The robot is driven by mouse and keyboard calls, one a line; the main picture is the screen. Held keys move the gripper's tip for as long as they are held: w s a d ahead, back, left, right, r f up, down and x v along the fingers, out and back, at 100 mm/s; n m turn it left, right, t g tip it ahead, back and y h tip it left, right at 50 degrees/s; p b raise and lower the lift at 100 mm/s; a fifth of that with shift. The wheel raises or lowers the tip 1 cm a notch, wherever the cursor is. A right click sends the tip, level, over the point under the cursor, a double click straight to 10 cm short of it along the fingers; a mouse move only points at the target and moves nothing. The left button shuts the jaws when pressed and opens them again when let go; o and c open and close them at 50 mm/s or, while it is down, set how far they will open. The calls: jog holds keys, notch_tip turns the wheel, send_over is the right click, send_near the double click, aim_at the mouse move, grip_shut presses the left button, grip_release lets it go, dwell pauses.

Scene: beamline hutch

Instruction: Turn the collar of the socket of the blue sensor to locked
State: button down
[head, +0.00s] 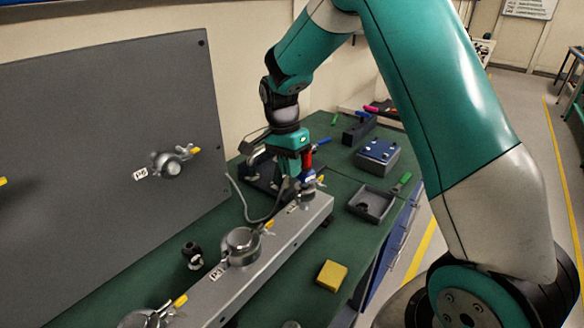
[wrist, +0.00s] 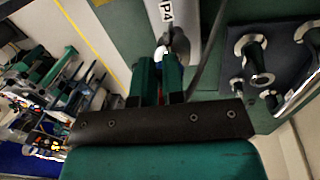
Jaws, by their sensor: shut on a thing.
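The blue sensor (head: 308,175) shows as a small blue part at the far end of the grey rail, upright over a metal socket (head: 307,196). My gripper (head: 303,172) points down there and is shut on it. The socket's collar has a yellow-tipped lever (head: 321,180) pointing to the right; whether it is locked I cannot tell. In the wrist view the two teal fingers of my gripper (wrist: 159,80) are close together. The grey socket (wrist: 179,42) is partly hidden beyond them, next to the label P4 (wrist: 166,10).
The grey rail (head: 265,262) carries more sockets with yellow-tipped levers, one (head: 240,245) nearer me. A grey panel (head: 110,130) with another socket (head: 167,163) stands at left. A yellow block (head: 330,275), an open grey tray (head: 371,204) and a blue-topped box (head: 377,154) lie to the right. A cable (head: 246,207) loops beside the rail.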

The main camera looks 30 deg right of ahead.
jog(key=shift+w+r, duration=0.1)
dwell(0.3)
jog(key=c, duration=1.2)
grip_release()
notch_tip(320, 180, up, 17)
jog(key=w+b, duration=0.1)
jog(key=w, duration=0.2)
jog(key=shift+a, duration=0.4)
jog(key=s+a+f+n+y+b, duration=0.1)
jog(key=s+a+f+n, duration=0.1)
jog(key=s+a+n, duration=0.3)
jog(key=s+a+f+n+t+y+b, duration=0.1)
jog(key=s+a+n, duration=0.5)
jog(key=s, duration=0.8)
jog(key=s+a+f+n+t+y+b, duration=0.1)
jog(key=s+a+f+n, duration=0.4)
jog(key=s+n, duration=0.5)
jog(key=shift+s+a+n+y, duration=0.15)
jog(key=shift+n+y, duration=0.35)
jog(key=shift+y, duration=0.4)
